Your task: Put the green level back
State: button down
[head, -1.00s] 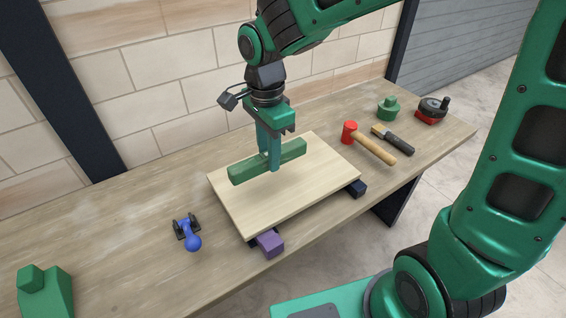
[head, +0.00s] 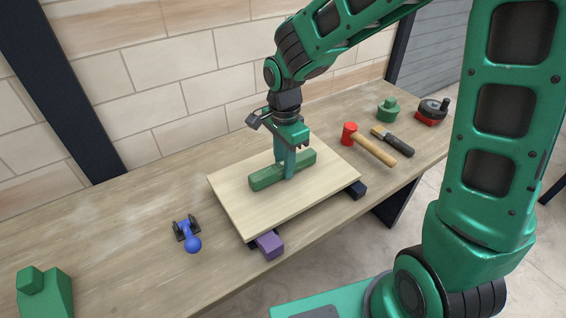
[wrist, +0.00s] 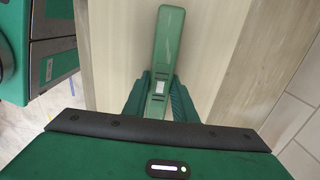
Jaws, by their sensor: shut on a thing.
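The green level (head: 264,179) is a long, narrow bar with a small pale window in its middle. My gripper (head: 288,172) is shut on it near the middle, pointing down. The level is over the pale wooden board (head: 238,212) on the workbench. I cannot tell whether it touches the board or hangs just above it. In the wrist view the level (wrist: 166,42) runs lengthwise away from me between the fingers (wrist: 158,95), which cover part of its sides.
A blue tool (head: 190,236) lies left of the board. A purple block (head: 269,245) and a dark block (head: 357,189) sit at its front edge. A red mallet (head: 350,134), a dark-handled tool (head: 391,142) and a green object (head: 388,109) lie right. The left bench is mostly clear.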

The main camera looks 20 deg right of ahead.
jog(key=shift+f, duration=0.15)
jog(key=c, duration=1.5)
grip_release()
jog(key=shift+o, duration=0.2)
notch_tip(320, 180, up, 11)
jog(key=shift+w+f, duration=0.1)
jog(key=s+d+n, duration=0.3)
jog(key=s+d, duration=0.4)
jog(key=d, duration=0.4)
jog(key=s+d+n, duration=0.2)
jog(key=s+d, duration=0.6)
jog(key=d, duration=0.3)
jog(key=s+d+f+n, duration=0.1)
jog(key=s+d+n, duration=0.2)
jog(key=s, duration=0.5)
jog(key=shift+s+d+f, duration=0.15)
jog(key=shift+s+d, duration=0.2)
jog(key=shift+d, duration=0.1)
